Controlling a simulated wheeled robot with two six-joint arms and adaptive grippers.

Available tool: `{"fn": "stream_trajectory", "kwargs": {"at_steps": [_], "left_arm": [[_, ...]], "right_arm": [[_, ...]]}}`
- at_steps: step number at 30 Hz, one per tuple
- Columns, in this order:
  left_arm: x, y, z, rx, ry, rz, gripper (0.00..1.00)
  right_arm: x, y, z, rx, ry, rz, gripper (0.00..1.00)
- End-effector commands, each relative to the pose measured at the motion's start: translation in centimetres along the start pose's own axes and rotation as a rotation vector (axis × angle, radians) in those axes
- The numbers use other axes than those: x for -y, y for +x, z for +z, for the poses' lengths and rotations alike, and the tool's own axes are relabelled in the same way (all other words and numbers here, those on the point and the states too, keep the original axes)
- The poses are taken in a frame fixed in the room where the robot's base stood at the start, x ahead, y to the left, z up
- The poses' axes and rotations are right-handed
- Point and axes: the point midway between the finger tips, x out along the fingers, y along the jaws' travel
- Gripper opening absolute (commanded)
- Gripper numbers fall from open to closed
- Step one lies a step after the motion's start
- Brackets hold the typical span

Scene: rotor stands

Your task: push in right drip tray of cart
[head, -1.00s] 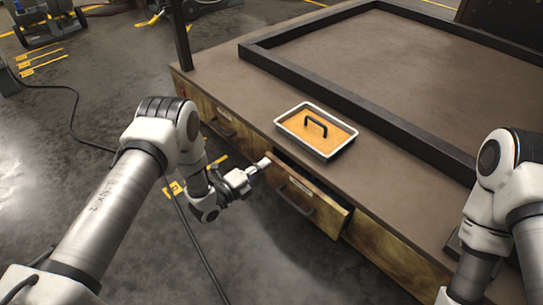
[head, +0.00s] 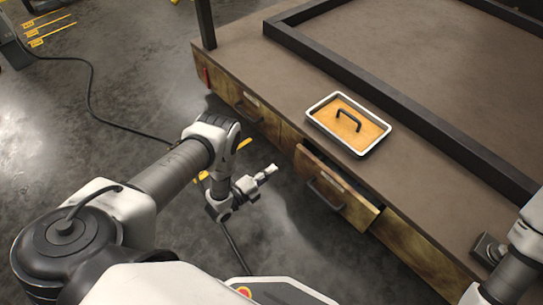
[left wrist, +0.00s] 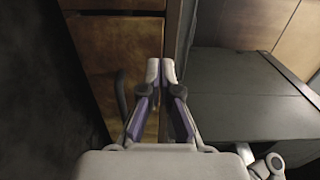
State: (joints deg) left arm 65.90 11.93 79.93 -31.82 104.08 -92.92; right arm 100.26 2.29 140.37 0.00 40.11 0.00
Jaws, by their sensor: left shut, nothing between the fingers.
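The right drip tray (head: 335,188) is a wooden drawer with a dark handle (head: 325,194) in the cart's side. It stands partly pulled out, with a dark gap above it and its right end clear of the cart face. My left gripper (head: 270,170) is shut and empty, a little left of the tray and apart from it. In the left wrist view the shut fingers (left wrist: 161,72) point forward; a wooden front (left wrist: 120,50) and a dark handle (left wrist: 121,95) show to their left.
The cart top (head: 410,195) carries a metal pan (head: 349,122) with an orange-brown filling and black handle. Another drawer (head: 248,107), flush with the cart, is to the left. A cable (head: 91,90) lies on the floor. Floor before the tray is clear.

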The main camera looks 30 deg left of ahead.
Motion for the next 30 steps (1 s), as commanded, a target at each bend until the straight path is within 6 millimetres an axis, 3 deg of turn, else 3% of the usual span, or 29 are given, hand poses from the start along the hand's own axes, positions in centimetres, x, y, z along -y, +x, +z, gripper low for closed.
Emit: {"fn": "stream_trajectory", "kwargs": {"at_steps": [9, 15, 30], "left_arm": [[-0.4, 7.1, -0.1, -0.002, 0.002, -0.004, 0.00], [-0.2, 10.1, 0.0, 0.000, 0.001, -0.003, 0.00], [-0.1, 11.4, 0.0, -0.001, 0.001, -0.002, 0.00]], "right_arm": [[0.0, 3.4, 0.0, 0.000, 0.000, 0.000, 0.43], [0.0, 4.7, 0.0, 0.000, 0.000, 0.000, 0.43], [0.0, 5.1, 0.0, 0.000, 0.000, 0.000, 0.43]]}}
